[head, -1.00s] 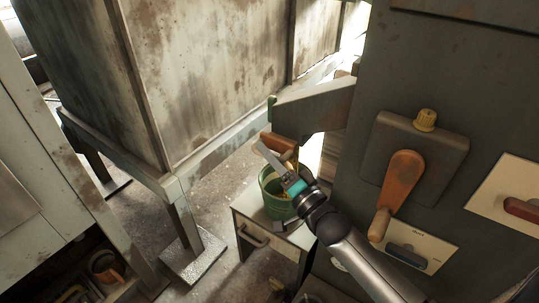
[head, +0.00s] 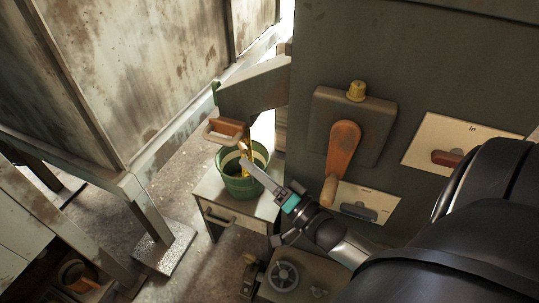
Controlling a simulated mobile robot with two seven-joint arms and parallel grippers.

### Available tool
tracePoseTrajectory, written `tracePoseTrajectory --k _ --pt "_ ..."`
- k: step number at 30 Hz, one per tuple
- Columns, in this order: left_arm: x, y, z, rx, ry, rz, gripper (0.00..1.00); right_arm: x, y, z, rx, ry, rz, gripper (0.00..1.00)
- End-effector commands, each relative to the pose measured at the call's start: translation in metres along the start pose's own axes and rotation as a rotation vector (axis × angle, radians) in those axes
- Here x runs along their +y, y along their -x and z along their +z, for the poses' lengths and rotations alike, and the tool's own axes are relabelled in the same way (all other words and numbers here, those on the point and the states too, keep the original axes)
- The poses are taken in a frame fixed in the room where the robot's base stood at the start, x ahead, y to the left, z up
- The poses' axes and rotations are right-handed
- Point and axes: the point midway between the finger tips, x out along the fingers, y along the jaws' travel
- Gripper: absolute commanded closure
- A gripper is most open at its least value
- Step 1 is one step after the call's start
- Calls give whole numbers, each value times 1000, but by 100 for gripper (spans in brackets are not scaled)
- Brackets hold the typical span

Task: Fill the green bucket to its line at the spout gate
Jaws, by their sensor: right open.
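The green bucket (head: 238,188) stands upright on a small white cabinet, under the grey spout (head: 255,88). A pale band shows inside its rim. A brown gate with a pale handle (head: 222,133) sits at the spout's mouth. A narrow yellow-orange strip (head: 246,150) shows between spout and bucket; I cannot tell whether it is flowing. The fill level is unclear. My right gripper (head: 258,202) is open and empty at the bucket's right side. One long finger overlaps the bucket's rim in the picture; contact cannot be told. My left gripper is out of view.
The white cabinet (head: 213,190) has a drawer with a handle. A large rusty tank on legs fills the left. Bare floor lies between tank and cabinet.

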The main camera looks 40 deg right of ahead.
Motion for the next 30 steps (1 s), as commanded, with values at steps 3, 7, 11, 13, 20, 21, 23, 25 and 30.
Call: tracePoseTrajectory --k 3,7,11,13,20,21,23,25,30 --pt "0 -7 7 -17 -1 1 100 -1 22 0 -2 -2 4 50" --pt "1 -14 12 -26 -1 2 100 0 38 0 -1 -1 2 50" --pt "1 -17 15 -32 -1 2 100 0 45 0 0 0 0 50" --pt "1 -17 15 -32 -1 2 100 0 46 0 0 0 0 50" --pt "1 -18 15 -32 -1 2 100 0 46 0 0 0 0 53" --pt "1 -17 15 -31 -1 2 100 0 46 0 0 1 1 57" --pt "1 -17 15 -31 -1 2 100 2 45 1 -2 5 7 64" --pt "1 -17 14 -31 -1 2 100 5 45 4 -9 17 27 72" --pt "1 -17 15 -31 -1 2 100 24 42 22 -55 96 140 91"
